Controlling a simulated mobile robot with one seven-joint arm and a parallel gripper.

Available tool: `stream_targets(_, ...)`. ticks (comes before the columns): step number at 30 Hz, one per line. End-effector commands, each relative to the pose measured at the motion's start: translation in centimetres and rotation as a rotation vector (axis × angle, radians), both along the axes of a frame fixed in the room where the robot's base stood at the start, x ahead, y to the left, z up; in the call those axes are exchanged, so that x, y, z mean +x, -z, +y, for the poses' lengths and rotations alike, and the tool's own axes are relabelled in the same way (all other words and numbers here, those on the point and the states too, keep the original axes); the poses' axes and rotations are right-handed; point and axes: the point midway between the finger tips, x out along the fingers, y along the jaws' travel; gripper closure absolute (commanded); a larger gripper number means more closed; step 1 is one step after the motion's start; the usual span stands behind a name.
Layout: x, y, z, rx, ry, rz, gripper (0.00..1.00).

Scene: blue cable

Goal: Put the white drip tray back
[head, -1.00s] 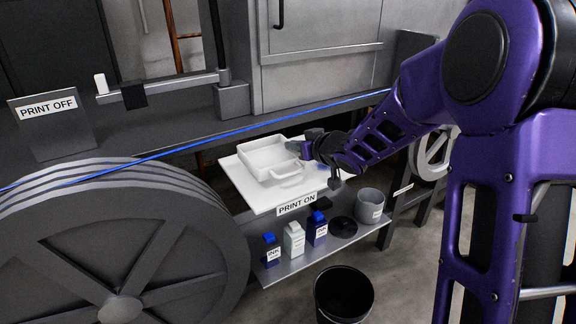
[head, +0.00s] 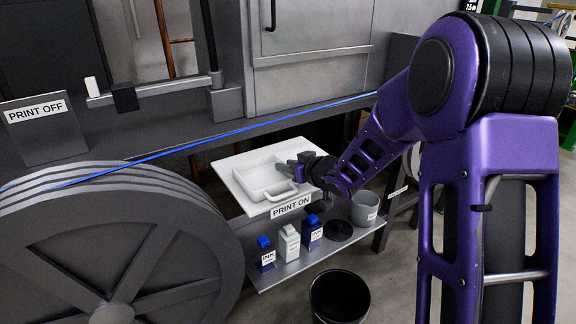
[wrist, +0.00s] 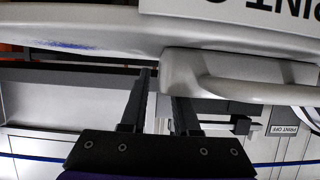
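The white drip tray (head: 256,188) is a shallow rectangular tray with a loop handle at its front right. In the head view it sits low over the white panel (head: 232,176), and I cannot tell whether it rests fully. My gripper (head: 296,168) is at the tray's right end, by the handle. In the wrist view the pale handle (wrist: 235,88) crosses the top right. My gripper's two dark fingers (wrist: 163,95) stand a little apart at the handle's end. The handle hides the right fingertip.
Ink bottles (head: 289,243), a black disc (head: 338,230) and a grey pot (head: 364,208) stand on the shelf below. A black bin (head: 340,295) is on the floor. A large wheel (head: 110,240) blocks the left. A blue cable (head: 245,128) runs above the panel.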

Motion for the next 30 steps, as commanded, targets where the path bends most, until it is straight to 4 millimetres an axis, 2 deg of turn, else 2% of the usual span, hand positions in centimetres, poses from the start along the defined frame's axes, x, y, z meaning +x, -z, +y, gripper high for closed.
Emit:
stream_targets(11,0.0,-0.5,0.0,0.001,0.000,-0.001,0.66)
stream_targets(13,-0.5,-0.7,-0.5,0.001,0.002,-0.001,0.66)
stream_targets(25,-6.9,-4.0,-4.8,-0.001,0.003,-0.001,0.66)
stream_targets(30,-8.5,-4.7,-5.9,0.000,0.002,-0.002,0.66)
